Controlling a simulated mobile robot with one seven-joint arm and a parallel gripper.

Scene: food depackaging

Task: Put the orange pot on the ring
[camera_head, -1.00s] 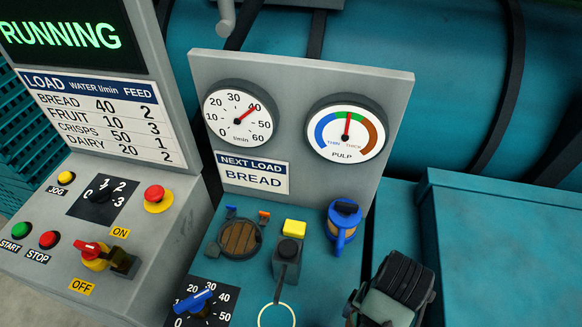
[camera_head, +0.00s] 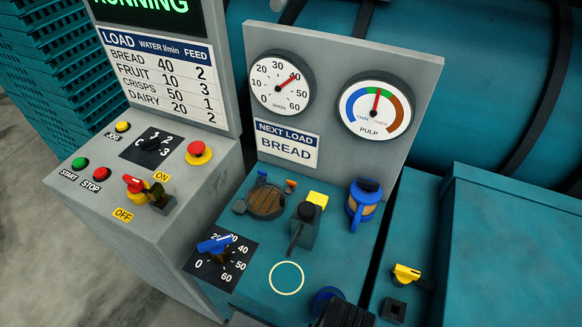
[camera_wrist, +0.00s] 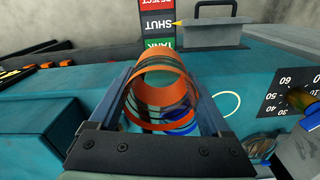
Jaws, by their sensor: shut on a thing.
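My gripper (camera_wrist: 163,68) is shut on the orange pot (camera_wrist: 160,108), an open round orange cylinder that fills the space between the two fingers in the wrist view. In the head view only a dark part of my gripper (camera_head: 345,316) shows at the bottom edge, and the pot is not visible there. The ring is a thin cream circle (camera_head: 270,278) drawn on the teal panel; it is empty. In the wrist view part of the ring (camera_wrist: 239,101) shows to the right of the pot, apart from it.
A blue round thing (camera_head: 326,297) is on the panel just right of the ring. A blue dial (camera_head: 216,244) is left of it.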

